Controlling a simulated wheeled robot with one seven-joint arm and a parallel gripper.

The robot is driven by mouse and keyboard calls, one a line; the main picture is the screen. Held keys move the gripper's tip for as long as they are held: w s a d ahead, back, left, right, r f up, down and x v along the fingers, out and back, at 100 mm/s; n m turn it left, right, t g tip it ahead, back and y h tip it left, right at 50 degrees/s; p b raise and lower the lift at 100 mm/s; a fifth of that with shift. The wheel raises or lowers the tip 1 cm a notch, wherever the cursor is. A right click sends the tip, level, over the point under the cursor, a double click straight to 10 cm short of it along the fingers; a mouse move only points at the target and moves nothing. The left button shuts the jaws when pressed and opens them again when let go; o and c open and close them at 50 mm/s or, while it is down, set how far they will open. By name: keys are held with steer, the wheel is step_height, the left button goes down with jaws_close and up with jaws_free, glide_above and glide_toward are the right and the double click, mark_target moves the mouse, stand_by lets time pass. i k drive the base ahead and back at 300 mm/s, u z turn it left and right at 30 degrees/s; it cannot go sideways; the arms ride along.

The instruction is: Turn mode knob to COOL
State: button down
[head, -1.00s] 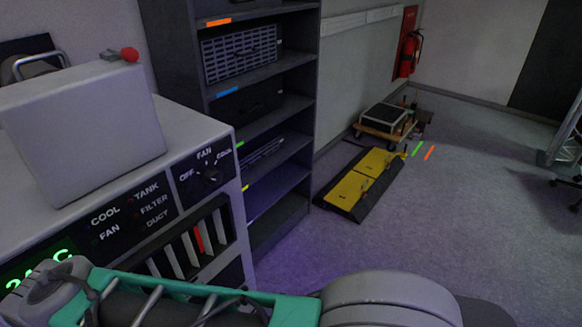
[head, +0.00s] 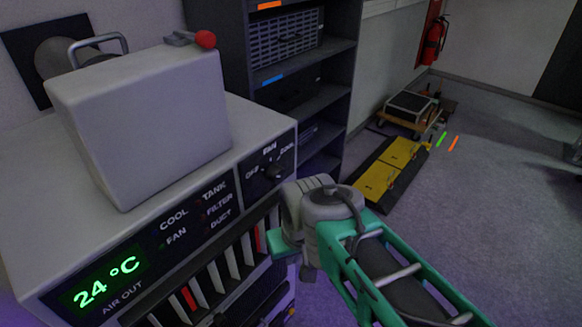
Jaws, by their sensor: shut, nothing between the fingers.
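The mode knob (head: 274,172) is a dark round knob on the front panel of the grey cooling unit (head: 262,113). The labels OFF, FAN and COOL sit around it. Its pointer is too small and dark to read surely. A small green light shows beside the FAN label (head: 176,238) on the status panel. My wrist, grey with teal parts, is just to the right of and below the knob in the picture. My gripper's fingers cannot be made out. No contact with the knob is visible.
A grey box (head: 145,125) with a red ball-ended lever (head: 205,40) stands on the unit. A display (head: 105,280) reads 24 °C. A dark shelf rack (head: 305,75) stands behind. Yellow ramps (head: 390,170) and a cart lie on the floor at right, which is otherwise largely open.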

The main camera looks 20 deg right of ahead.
mark_target(275, 173)
steer(key=u, duration=2.1)
steer(key=k, duration=0.5)
steer(key=z, duration=0.55)
